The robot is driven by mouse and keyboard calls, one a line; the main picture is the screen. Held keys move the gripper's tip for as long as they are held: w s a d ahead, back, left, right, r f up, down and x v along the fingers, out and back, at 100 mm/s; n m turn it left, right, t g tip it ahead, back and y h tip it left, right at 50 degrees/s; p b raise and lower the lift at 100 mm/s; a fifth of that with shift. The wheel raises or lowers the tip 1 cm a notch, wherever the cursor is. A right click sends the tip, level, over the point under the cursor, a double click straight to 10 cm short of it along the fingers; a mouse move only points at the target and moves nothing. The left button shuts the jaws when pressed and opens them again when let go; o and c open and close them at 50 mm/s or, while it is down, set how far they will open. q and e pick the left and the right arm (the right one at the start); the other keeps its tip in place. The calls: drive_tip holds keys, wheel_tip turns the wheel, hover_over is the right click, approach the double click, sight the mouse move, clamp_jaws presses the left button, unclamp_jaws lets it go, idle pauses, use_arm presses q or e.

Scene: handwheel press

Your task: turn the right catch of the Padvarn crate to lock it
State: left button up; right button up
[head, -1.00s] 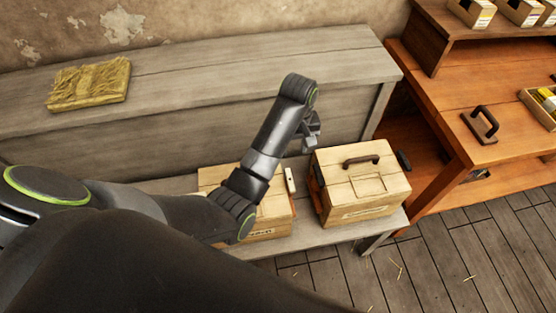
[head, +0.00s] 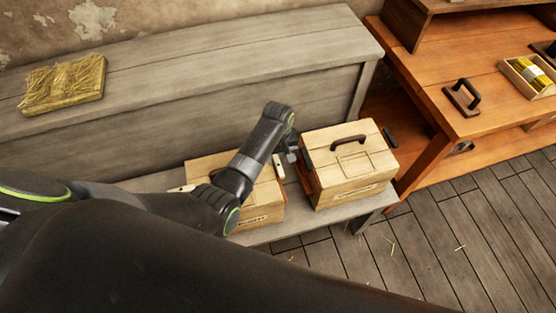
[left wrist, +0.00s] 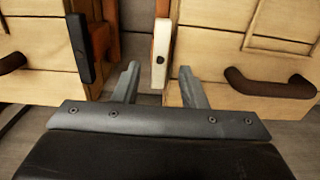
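Two pale wooden crates stand side by side; I cannot read their labels, so I cannot tell which is Padvarn. The left crate (head: 262,213) is partly hidden by my left arm. It has a white catch (head: 278,167) on its right side and a white piece (head: 182,189) at its left. The right crate (head: 350,180) has dark catches on its left (head: 307,161) and right (head: 390,138) sides. My left gripper (head: 291,154) is in the gap between the crates. In the left wrist view its fingers (left wrist: 160,76) are apart, with the white catch (left wrist: 161,55) between their lines. My right gripper is out of view.
The crates stand on a low grey bench ledge (head: 262,234). Behind is a higher grey bench top (head: 210,75) with a straw-coloured bundle (head: 64,83). An orange wooden table (head: 440,75) stands close on the right. The gap between the crates is narrow.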

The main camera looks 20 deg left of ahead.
sight(278, 166)
use_arm(q)
drive_tip(key=shift+f, duration=1.35)
clamp_jaws()
